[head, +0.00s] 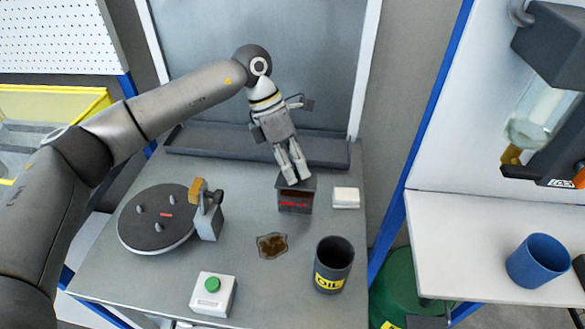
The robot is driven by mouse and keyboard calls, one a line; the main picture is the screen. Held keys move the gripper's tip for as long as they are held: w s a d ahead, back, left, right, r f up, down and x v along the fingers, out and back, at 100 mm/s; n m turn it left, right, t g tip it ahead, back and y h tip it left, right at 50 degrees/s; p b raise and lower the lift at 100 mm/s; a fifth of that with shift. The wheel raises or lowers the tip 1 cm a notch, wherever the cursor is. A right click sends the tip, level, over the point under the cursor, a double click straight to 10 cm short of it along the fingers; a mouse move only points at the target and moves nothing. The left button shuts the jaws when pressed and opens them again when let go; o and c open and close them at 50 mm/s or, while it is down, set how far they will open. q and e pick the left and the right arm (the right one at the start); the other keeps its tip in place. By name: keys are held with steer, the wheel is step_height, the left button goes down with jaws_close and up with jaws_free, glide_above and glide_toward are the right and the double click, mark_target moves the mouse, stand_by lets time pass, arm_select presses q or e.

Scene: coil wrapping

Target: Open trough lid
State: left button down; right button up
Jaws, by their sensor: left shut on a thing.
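A small dark box with a red marking (295,203) stands toward the back of the grey bench; it looks like the trough. A flat dark lid (309,185) lies across its top. My left gripper (294,176) points down at the box from above, its fingers shut at the lid. The fingers hide the part they hold. The lid looks down, and the inside of the box cannot be seen clearly. My right gripper is not in view.
A round dark turntable (150,222) with pegs stands at left. A white box with a green button (212,294), a brown spill (272,245), a black OIL can (334,262) and a white block (346,197) surround the box. A long dark tray (215,143) runs behind.

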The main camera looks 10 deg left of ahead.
arm_select(q)
steer(key=shift+w+r+n+g, duration=0.2)
steer(key=shift+w+g, duration=0.25)
steer(key=shift+g, duration=0.3)
steer(key=shift+w+r+n+g, duration=0.1)
steer(key=shift+w+r+g, duration=0.15)
steer(key=shift+w+g, duration=0.35)
steer(key=shift+r+g, duration=0.1)
steer(key=shift+g, duration=0.15)
steer(key=c, duration=1.3)
jaws_free()
steer(key=shift+o, duration=0.2)
steer(key=v, duration=0.7)
steer(key=shift+r, duration=0.15)
steer(key=shift+w+a, duration=0.1)
steer(key=shift+a, duration=0.05)
